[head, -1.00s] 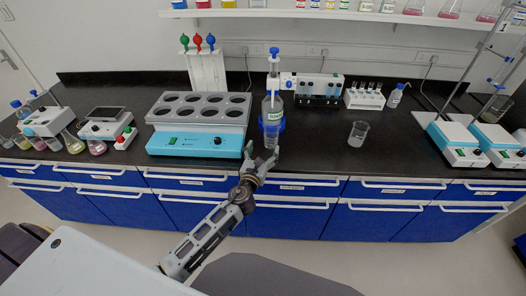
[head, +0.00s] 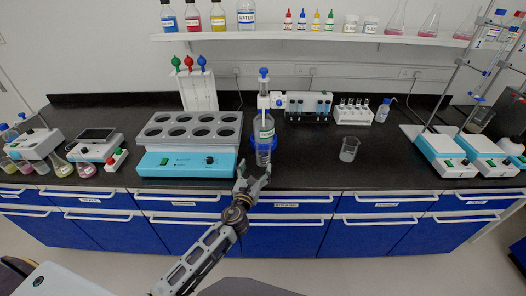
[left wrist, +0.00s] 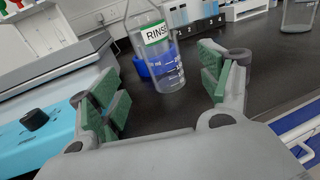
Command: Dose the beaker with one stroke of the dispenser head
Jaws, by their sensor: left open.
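The dispenser bottle (head: 264,125) stands on the black bench with its blue-topped dispenser head (head: 263,76) upright. In the left wrist view the bottle's green-edged label (left wrist: 156,33) reads RINSE. A clear graduated vessel (left wrist: 168,72) shows below the label, with blue behind it; I cannot tell whether it is separate from the bottle. A clear beaker (head: 349,149) stands on the bench to the right, apart from the bottle. My left gripper (head: 253,175) is open and empty at the bench's front edge, with the bottle ahead between its fingers (left wrist: 162,88). My right gripper is out of view.
A blue-fronted block with round wells (head: 190,145) stands close left of the bottle. Behind are a pipette stand (head: 199,92), a small multi-tube unit (head: 307,105) and a tube rack (head: 353,112). Stirrer units (head: 450,157) stand at the right. The bench around the beaker is clear.

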